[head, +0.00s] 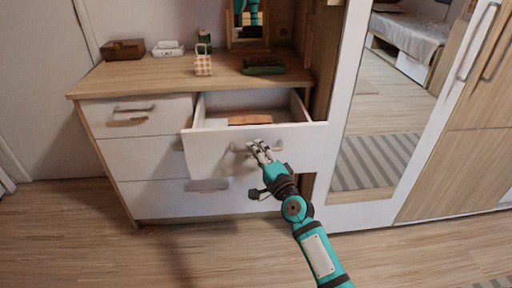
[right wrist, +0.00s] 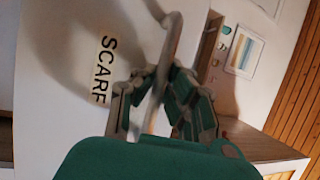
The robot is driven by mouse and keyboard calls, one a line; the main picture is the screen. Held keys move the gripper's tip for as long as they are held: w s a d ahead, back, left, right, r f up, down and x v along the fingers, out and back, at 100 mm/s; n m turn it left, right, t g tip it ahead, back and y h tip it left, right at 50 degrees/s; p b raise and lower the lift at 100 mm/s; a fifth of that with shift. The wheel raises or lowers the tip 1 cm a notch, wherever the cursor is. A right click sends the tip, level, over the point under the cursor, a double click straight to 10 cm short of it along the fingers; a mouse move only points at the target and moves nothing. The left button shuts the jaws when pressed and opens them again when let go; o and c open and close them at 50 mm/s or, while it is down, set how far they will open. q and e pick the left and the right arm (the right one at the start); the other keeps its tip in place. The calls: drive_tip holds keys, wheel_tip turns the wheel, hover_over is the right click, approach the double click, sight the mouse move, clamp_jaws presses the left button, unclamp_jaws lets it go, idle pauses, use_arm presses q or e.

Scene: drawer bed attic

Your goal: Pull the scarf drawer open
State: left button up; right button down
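The scarf drawer (head: 309,146) is the top right drawer of a white and wood dresser, and it stands pulled out with its inside showing. Its front bears the label SCARF (right wrist: 103,70) in the right wrist view. A brown item (head: 250,119) lies inside it. My right gripper (head: 259,148) is at the drawer's handle. In the right wrist view the curved handle (right wrist: 174,40) passes between the fingers of the right gripper (right wrist: 161,82), which are closed on it. My left gripper is not in view.
The dresser top (head: 130,75) holds a brown box (head: 122,50), a checked bag (head: 203,64), a dark green item (head: 263,65) and a mirror. A closed drawer (head: 135,115) is at left. A tall mirrored wardrobe (head: 345,100) stands close on the right. The floor in front is clear.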

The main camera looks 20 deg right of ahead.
drive_tip(key=shift+f, duration=0.15)
drive_tip(key=c, duration=1.4)
unclamp_jaws()
drive_tip(key=shift+o, duration=0.2)
drive_tip(key=v, duration=1.2)
